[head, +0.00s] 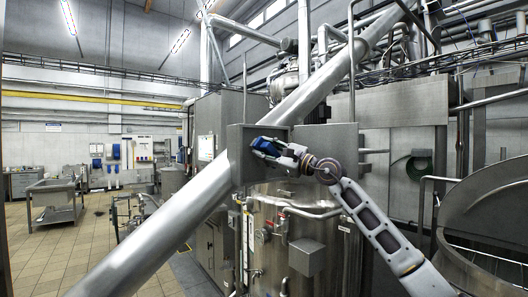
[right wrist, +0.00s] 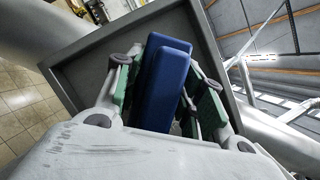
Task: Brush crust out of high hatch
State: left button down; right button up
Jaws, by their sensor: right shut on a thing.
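My right gripper (head: 276,149) is shut on a blue brush (head: 264,146) in front of the grey, box-like high hatch (head: 237,172). In the right wrist view, the blue brush (right wrist: 165,85) sits between the gripper's two fingers with green pads (right wrist: 163,92). The grey rim of the hatch (right wrist: 85,52) surrounds the brush and fingers there. I cannot tell whether the brush touches the hatch's inside. No crust can be made out; the brush and gripper cover part of the opening. My left gripper is not in view.
A thick slanted metal pipe (head: 185,200) crosses close to the hatch's left side. A steel vessel with small pipes and valves (head: 270,235) stands below. A large round mixer bowl (head: 490,225) is at the right. The tiled floor at left (head: 75,255) is mostly clear.

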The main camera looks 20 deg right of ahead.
jog(key=shift+w+d, duration=0.3)
jog(key=shift+d, duration=0.6)
jog(key=shift+w+d, duration=0.3)
jog(key=shift+d, duration=0.6)
jog(key=shift+w+d, duration=0.3)
jog(key=shift+d, duration=0.4)
jog(key=shift+w+d, duration=0.25)
jog(key=shift+d, duration=0.45)
jog(key=shift+d+r, duration=0.15)
jog(key=shift+r, duration=0.05)
